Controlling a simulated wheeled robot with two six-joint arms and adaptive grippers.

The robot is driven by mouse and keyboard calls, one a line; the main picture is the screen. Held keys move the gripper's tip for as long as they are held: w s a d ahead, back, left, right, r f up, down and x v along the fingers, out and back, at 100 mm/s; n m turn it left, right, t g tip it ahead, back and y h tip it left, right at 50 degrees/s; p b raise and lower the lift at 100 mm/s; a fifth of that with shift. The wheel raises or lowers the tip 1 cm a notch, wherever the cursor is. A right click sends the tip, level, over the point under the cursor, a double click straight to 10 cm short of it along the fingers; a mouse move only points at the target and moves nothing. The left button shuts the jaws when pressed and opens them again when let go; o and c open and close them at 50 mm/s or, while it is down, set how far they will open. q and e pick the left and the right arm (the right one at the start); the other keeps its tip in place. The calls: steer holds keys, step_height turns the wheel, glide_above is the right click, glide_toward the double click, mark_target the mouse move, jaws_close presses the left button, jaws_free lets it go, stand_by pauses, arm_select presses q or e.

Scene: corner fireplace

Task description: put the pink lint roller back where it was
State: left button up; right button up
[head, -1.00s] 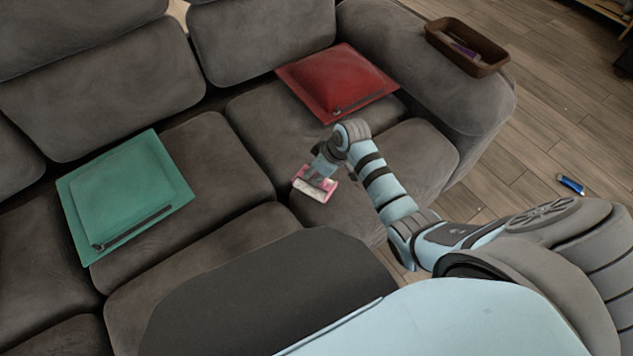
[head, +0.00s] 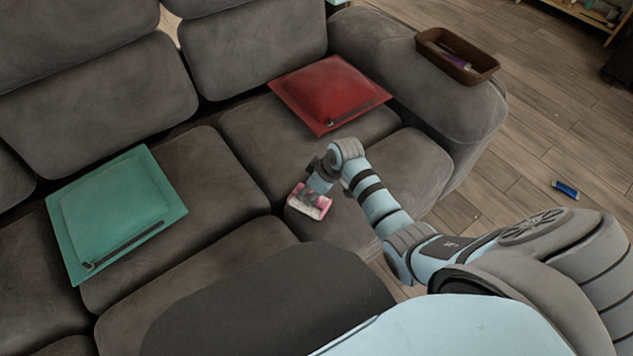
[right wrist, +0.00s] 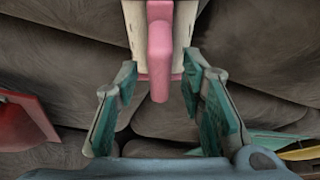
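The pink lint roller (head: 310,201), with a white roll and a pink frame, appears in front of the right part of the grey sofa. In the right wrist view the pink lint roller (right wrist: 160,60) has its handle pointing back toward my palm. My right gripper (head: 318,184) is at the roller. In the right wrist view my right gripper's (right wrist: 161,75) two teal-padded fingers are on either side of the roller's body and appear closed on it. The roller's far end is cut off at the top. My left gripper is not in view.
A red cushion (head: 330,88) and a green cushion (head: 115,208) lie on the sofa seats (head: 225,160). A brown basket (head: 425,43) with a purple item stands on the right armrest. A blue object (head: 566,190) lies on the wooden floor.

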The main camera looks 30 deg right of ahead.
arm_select(q)
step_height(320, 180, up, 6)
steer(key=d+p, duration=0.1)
steer(key=p, duration=0.4)
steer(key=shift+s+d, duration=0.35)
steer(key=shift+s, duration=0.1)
arm_select(e)
steer(key=v, duration=1.1)
steer(key=shift+r, duration=0.3)
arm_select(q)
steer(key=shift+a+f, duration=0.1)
